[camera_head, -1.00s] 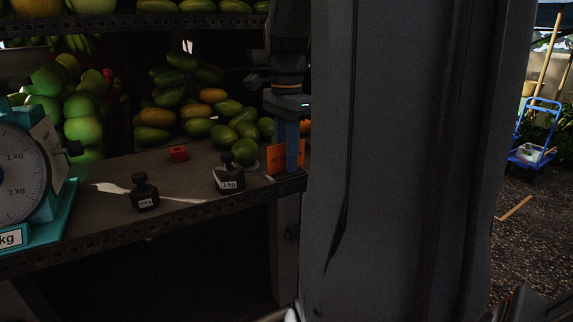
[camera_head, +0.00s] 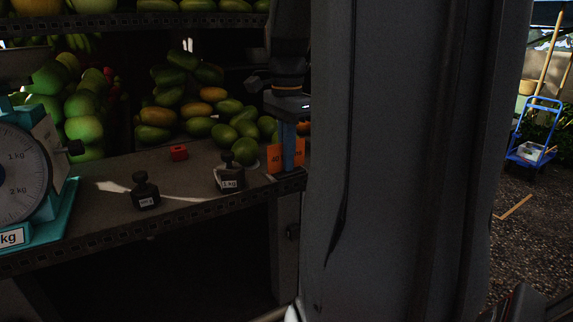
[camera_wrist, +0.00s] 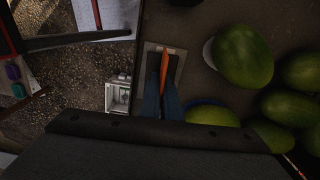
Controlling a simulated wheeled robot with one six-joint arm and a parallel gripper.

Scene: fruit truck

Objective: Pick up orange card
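The orange card (camera_head: 274,159) stands upright at the right front end of the metal shelf, partly hidden by my gripper (camera_head: 289,160). In the wrist view the card (camera_wrist: 164,62) shows nearly edge-on as a thin orange strip above a grey plate. The blue fingers of my gripper (camera_wrist: 163,90) lie on both sides of it, close against it. The gripper appears shut on the card. The card's lower part is hidden between the fingers.
A teal scale (camera_head: 45,225) is at the left. Green mangoes (camera_head: 245,150) lie just behind the card. My arm column blocks the middle right.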

